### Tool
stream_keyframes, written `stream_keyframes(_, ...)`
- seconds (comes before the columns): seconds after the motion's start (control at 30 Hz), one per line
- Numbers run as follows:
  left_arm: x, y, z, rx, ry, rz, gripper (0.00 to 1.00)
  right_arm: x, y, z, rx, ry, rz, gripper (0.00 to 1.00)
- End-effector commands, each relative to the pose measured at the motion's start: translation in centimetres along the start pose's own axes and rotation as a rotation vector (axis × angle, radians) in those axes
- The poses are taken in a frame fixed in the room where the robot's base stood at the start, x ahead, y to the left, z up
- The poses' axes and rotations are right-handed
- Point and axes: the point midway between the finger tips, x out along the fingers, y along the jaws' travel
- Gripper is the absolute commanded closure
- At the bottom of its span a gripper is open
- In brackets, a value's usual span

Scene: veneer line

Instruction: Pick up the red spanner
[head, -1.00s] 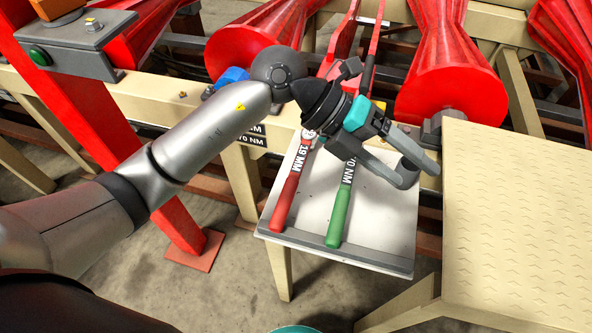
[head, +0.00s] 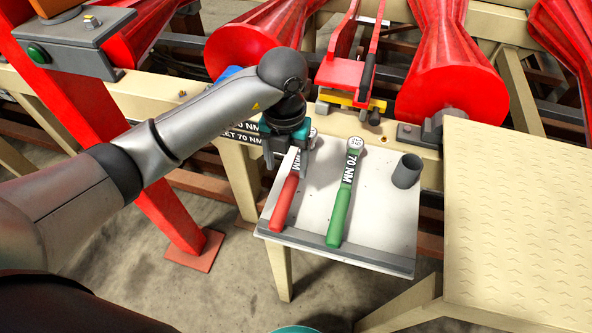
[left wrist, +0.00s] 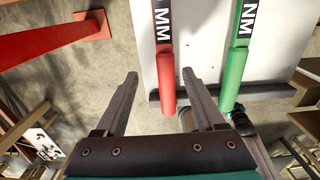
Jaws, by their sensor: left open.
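The red spanner (head: 284,205) lies on the white tray table, its handle towards the front edge and its upper part partly hidden by my gripper. My left gripper (head: 286,165) is open, pointing down over the spanner's upper part. In the left wrist view the red spanner (left wrist: 168,85) shows between the lines of the two open fingers (left wrist: 160,76), closer to the right finger. Nothing is held. I cannot tell the exact height left between fingers and spanner. My right gripper is not in view.
A green spanner (head: 341,205) marked 70 NM lies right of the red one. A grey cup (head: 406,171) stands on the tray table (head: 377,220) at the right. A cream platform (head: 520,220) is further right. Red rollers (head: 450,90) and a frame stand behind.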

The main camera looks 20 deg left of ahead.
Motion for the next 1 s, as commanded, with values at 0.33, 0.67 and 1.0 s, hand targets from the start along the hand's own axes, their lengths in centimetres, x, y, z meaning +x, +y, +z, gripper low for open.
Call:
stream_keyframes(0.33, 3.2, -0.4, -0.2, 0.002, 0.003, -0.003, 0.29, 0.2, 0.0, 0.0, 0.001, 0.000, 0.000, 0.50)
stream_keyframes(0.67, 7.1, -0.8, -0.2, 0.001, 0.001, -0.002, 0.29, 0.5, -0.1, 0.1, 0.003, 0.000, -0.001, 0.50)
stream_keyframes(1.0, 7.1, -0.8, -0.2, 0.002, -0.001, -0.002, 0.42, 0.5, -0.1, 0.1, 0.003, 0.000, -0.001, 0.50)
